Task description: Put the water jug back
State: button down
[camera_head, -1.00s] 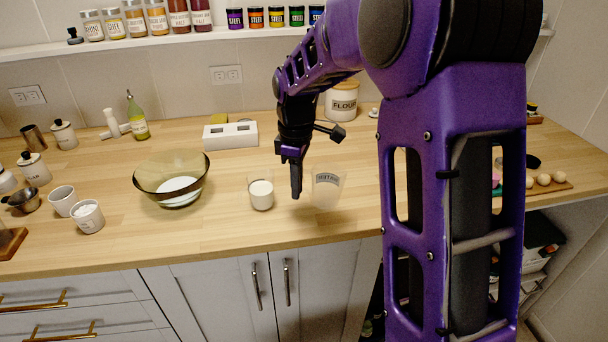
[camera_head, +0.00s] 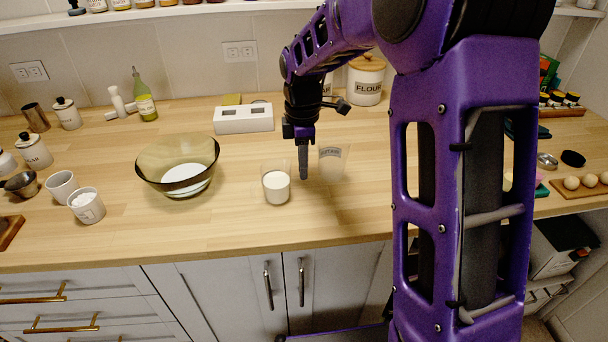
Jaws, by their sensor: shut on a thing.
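The water jug, a clear vessel with dark print (camera_head: 333,161), is just right of my gripper (camera_head: 303,163) over the middle of the counter. My gripper points down and is shut on the jug at its left side; the exact grip is hard to see. The jug is upright. I cannot tell whether its base is clear of the wood. A clear glass with white contents (camera_head: 277,187) stands left of and nearer than my gripper, apart from the jug.
A large amber glass bowl (camera_head: 178,165) with white contents is to the left. A white box (camera_head: 244,119) and a flour canister (camera_head: 366,80) stand behind. White cups (camera_head: 87,206) are at far left, eggs (camera_head: 588,181) at far right. The front counter is clear.

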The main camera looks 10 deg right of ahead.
jog(key=shift+f, duration=1.15)
jog(key=shift+f, duration=0.1)
jog(key=c, duration=0.9)
grip_release()
jog(key=shift+f, duration=0.1)
notch_tip(320, 180, up, 12)
jog(key=shift+r+p, duration=0.2)
jog(key=shift+p, duration=0.75)
